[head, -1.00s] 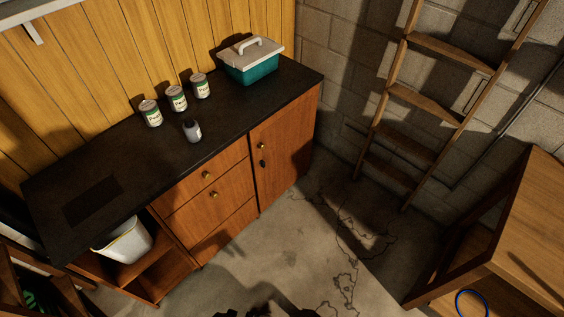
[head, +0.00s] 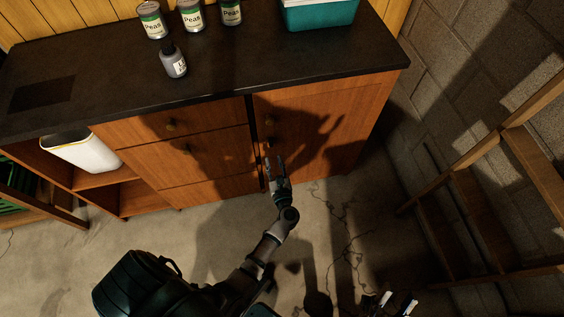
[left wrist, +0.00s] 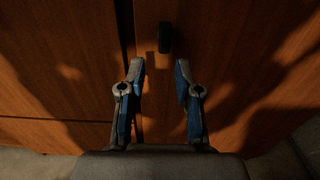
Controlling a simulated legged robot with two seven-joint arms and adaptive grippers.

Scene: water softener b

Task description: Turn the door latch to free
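The cabinet door (head: 335,125) is brown wood and closed, below the right part of the dark counter. A small dark latch (left wrist: 165,37) is on it near its left edge, in the left wrist view. In the head view my gripper mostly hides the latch. My left gripper (head: 273,152) is in front of the door. In the left wrist view its two blue-grey fingers (left wrist: 160,70) are apart with nothing between them. The latch lies just beyond the fingertips, apart from them. My right gripper (head: 397,300) is low at the bottom edge, fingers apart, empty and away from the cabinet.
Several items, including cans (head: 191,16), a bottle (head: 173,62) and a teal box (head: 318,14), stand on the counter (head: 110,75). A wooden ladder (head: 480,190) stands at right.

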